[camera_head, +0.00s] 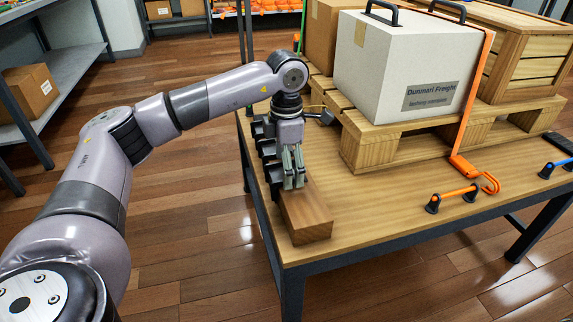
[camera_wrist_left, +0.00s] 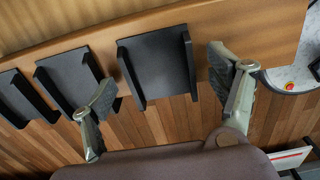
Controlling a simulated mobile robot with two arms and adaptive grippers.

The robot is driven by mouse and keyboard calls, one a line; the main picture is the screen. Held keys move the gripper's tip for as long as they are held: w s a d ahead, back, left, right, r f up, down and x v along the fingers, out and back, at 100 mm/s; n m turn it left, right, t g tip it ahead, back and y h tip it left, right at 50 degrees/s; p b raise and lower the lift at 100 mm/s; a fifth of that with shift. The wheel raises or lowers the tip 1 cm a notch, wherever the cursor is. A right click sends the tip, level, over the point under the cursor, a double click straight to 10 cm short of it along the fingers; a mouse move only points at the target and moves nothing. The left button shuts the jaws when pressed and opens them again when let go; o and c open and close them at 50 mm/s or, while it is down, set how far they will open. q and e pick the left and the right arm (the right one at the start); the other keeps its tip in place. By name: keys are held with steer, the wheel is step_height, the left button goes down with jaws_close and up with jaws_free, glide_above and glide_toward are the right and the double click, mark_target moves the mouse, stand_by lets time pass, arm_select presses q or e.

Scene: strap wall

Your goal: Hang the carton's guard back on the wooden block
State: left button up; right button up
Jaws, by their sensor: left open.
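The wooden block (camera_head: 312,222) lies along the table's left edge. Several black guards (camera_head: 267,150) sit in a row on its left side. In the left wrist view, a black guard (camera_wrist_left: 160,66) lies flat against the block (camera_wrist_left: 250,28), between my open fingers. My left gripper (camera_head: 293,168) points down over the block; its fingers (camera_wrist_left: 162,82) are apart, and I cannot tell whether they touch that guard. The white carton (camera_head: 400,70) stands on a pallet, with an orange strap (camera_head: 474,95) at its right side. My right gripper is out of view.
The pallet (camera_head: 405,150) also bears a brown box and a wooden crate (camera_head: 530,60). An orange hook (camera_head: 490,183) and an orange-handled bar (camera_head: 455,196) lie at the table's front right. The tabletop (camera_head: 385,215) between the block and this bar is clear.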

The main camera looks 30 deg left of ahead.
arm_select(q)
step_height(320, 180, up, 12)
stand_by(0.6)
